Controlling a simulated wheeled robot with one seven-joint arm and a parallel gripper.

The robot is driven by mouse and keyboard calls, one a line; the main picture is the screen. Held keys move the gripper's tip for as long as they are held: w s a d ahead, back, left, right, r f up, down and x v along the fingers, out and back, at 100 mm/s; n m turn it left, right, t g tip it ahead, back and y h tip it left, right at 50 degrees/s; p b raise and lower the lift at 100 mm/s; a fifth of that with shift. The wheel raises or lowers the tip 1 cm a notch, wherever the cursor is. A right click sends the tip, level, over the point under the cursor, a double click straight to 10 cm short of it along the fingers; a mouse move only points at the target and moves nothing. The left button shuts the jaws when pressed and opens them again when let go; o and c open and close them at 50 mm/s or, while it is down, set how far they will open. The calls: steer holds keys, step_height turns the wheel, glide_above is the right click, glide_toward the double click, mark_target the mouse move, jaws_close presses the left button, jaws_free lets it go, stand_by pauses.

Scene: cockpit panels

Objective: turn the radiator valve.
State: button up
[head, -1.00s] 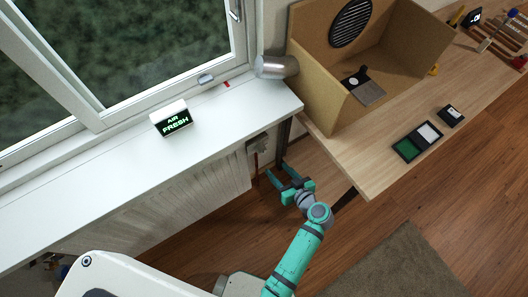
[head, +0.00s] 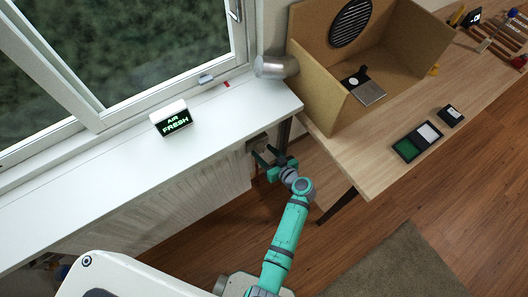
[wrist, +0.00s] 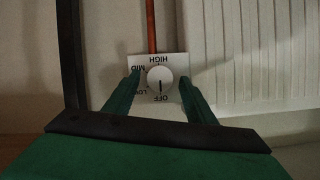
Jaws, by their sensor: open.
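The radiator valve (wrist: 160,80) is a round pale knob on a white plate marked HIGH, MID, LOW and OFF. The lettering looks upside down in the wrist view, and the knob's dark line points at OFF. My gripper (wrist: 160,84) is open, with one green finger on each side of the knob. I cannot tell whether either finger touches it. In the head view my gripper (head: 264,160) is at the radiator's right end, below the windowsill, and it hides the knob there.
The white radiator (head: 185,195) runs under the windowsill (head: 215,130). A display reading AIR FRESH (head: 171,117) stands on the sill. The wooden table (head: 375,155) and its dark leg are close to the right. A copper-coloured pipe (wrist: 150,25) runs from the valve plate.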

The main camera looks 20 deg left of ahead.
steer(key=shift+w+a, duration=0.15)
steer(key=c, duration=1)
steer(key=shift+c, duration=0.2)
